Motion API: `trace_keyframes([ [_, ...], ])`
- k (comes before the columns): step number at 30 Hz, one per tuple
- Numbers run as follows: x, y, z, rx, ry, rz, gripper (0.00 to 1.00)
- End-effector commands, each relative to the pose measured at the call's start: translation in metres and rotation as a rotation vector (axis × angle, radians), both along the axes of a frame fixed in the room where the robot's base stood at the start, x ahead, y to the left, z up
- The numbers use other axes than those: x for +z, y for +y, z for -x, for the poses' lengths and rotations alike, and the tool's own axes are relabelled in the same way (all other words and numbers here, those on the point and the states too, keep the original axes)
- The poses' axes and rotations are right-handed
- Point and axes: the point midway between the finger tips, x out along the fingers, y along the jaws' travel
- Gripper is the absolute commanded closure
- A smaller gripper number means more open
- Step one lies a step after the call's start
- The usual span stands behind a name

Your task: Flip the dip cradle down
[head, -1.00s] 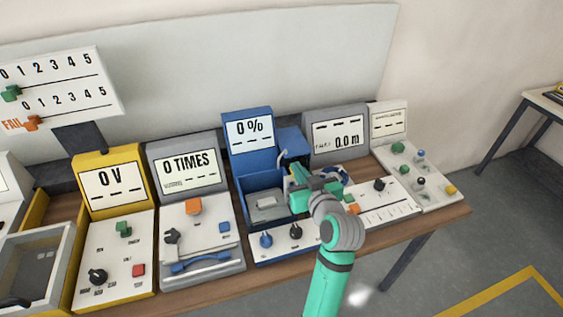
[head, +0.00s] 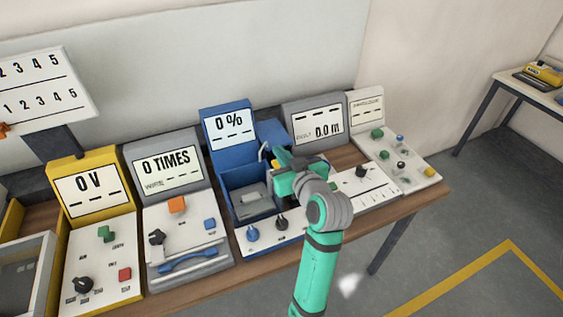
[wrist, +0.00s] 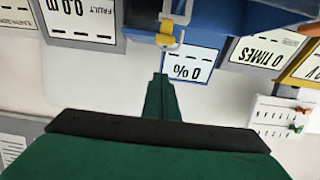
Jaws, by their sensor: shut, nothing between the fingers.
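The blue dip station (head: 245,178) has an open tank with a grey block (head: 254,199) inside. A pale curved bar (head: 264,150), which looks like the raised dip cradle, stands up at the tank's right rear. In the upside-down wrist view, a metal bracket with a yellow grip (wrist: 166,39) shows beside the blue body, just beyond my fingertips. My green gripper (wrist: 160,78) is shut and empty, with a small apparent gap to the yellow grip. In the head view, my gripper (head: 280,164) is over the tank's right side and hides part of it.
The blue station's screen (head: 233,128) reads 0 %. A grey TIMES station (head: 188,255) and a yellow voltage station (head: 83,205) stand to the left. A metre station (head: 318,123) and a knob panel (head: 405,158) stand to the right.

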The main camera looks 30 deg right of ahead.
Motion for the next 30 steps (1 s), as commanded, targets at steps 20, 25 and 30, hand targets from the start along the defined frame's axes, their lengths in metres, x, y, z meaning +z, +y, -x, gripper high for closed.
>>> trace_keyframes([
  [20,0.022,0.011,0.094,-0.002,-0.002,0.001,1.0],
  [25,0.022,0.011,0.095,-0.001,-0.002,0.0,1.0],
  [30,0.022,0.011,0.095,-0.001,-0.002,0.0,1.0],
])
